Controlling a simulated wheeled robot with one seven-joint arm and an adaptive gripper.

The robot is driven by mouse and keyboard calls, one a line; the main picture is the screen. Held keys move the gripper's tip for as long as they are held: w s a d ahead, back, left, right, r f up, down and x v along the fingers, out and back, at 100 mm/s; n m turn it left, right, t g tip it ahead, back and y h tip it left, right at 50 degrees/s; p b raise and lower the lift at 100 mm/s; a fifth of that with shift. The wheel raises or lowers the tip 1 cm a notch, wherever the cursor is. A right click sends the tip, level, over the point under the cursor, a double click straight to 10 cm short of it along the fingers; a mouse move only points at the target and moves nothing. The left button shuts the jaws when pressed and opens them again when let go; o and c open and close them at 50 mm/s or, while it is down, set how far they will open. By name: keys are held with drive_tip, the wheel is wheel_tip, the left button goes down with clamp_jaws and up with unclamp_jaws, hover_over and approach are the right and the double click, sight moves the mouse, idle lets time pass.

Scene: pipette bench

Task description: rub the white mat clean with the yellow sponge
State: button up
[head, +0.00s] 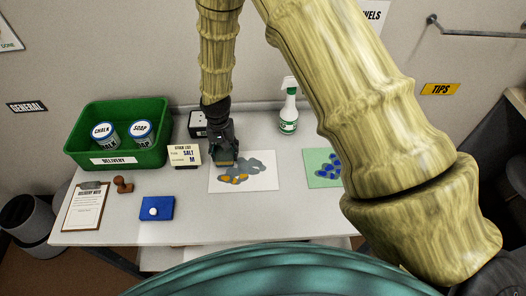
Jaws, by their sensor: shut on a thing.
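The white mat (258,184) lies flat near the middle of the bench. Grey smears (262,168) and an orange-and-grey patch (233,179) show on it. My gripper (226,160) points down at the mat's upper left part. It is shut on the yellow sponge (226,164), of which only a thin strip shows below the fingers. The sponge is at or just above the mat; I cannot tell if it touches. The arm and fingers hide the mat's upper left corner.
A green delivery crate (117,160) with two tubs stands at the left. A card stand (185,155) is close left of my gripper. A spray bottle (289,107) stands behind. A green mat (318,169) with blue pieces lies right, partly behind my arm. A blue pad (157,208) lies front left.

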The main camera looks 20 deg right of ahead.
sight(221, 152)
drive_tip(key=r, duration=0.1)
drive_tip(key=r+p, duration=0.1)
drive_tip(key=r, duration=0.1)
drive_tip(key=a+r+p, duration=0.1)
drive_tip(key=shift+s+a+r, duration=0.1)
drive_tip(key=shift+s+r, duration=0.15)
drive_tip(key=shift+s, duration=0.1)
drive_tip(key=shift+d+r+p, duration=0.3)
drive_tip(key=shift+r+p, duration=0.25)
drive_tip(key=shift+r, duration=0.4)
drive_tip(key=shift+a, duration=0.1)
